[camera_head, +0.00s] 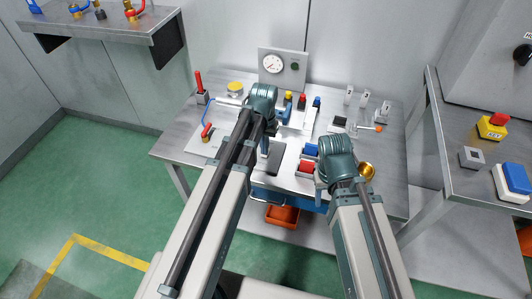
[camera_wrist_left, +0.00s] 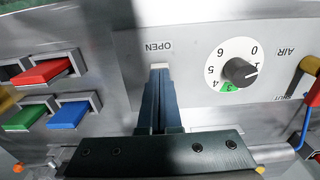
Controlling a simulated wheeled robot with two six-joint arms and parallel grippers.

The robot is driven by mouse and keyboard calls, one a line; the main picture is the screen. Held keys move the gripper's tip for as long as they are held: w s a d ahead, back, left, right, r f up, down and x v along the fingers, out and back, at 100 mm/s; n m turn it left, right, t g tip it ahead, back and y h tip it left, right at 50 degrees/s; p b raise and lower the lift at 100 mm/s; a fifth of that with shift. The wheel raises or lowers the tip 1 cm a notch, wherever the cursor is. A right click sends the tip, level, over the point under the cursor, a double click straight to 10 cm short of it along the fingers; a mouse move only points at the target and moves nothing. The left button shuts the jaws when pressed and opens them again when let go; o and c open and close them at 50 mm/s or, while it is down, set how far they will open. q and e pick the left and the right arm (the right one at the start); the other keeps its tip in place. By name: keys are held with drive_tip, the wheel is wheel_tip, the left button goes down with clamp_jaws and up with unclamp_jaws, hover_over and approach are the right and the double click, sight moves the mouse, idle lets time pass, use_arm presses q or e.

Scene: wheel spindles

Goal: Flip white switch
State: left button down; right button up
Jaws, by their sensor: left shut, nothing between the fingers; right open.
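In the left wrist view, a small whitish piece (camera_wrist_left: 160,66), which looks like the white switch, shows at the tips of my left gripper (camera_wrist_left: 160,76). It sits below an upside-down OPEN label on a grey panel (camera_wrist_left: 195,92). My left gripper is shut with nothing between its fingers; its fingertips overlap the lower part of the piece, and I cannot tell whether they touch it. In the head view my left gripper (camera_head: 264,150) points down over the middle of the bench, and the switch is not discernible. My right gripper (camera_head: 321,186) is open near the bench's front edge.
A numbered dial (camera_wrist_left: 240,72) is right of the fingers in the wrist view. Red (camera_wrist_left: 42,74), blue (camera_wrist_left: 69,114) and green (camera_wrist_left: 25,117) rockers are left.

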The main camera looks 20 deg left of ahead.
use_arm(q)
drive_tip(key=shift+f+b, duration=0.3)
drive_tip(key=shift+f, duration=0.05)
drive_tip(key=shift+r, duration=0.1)
wheel_tip(320, 180, up, 7)
drive_tip(key=p, duration=0.7)
idle(0.4)
drive_tip(key=s+d+r+m+y+p, duration=0.1)
drive_tip(key=s+d+r+m+p, duration=0.2)
drive_tip(key=s+d, duration=0.7)
drive_tip(key=s, duration=0.4)
drive_tip(key=shift+s+d+r, duration=0.15)
drive_tip(key=shift+d, duration=0.1)
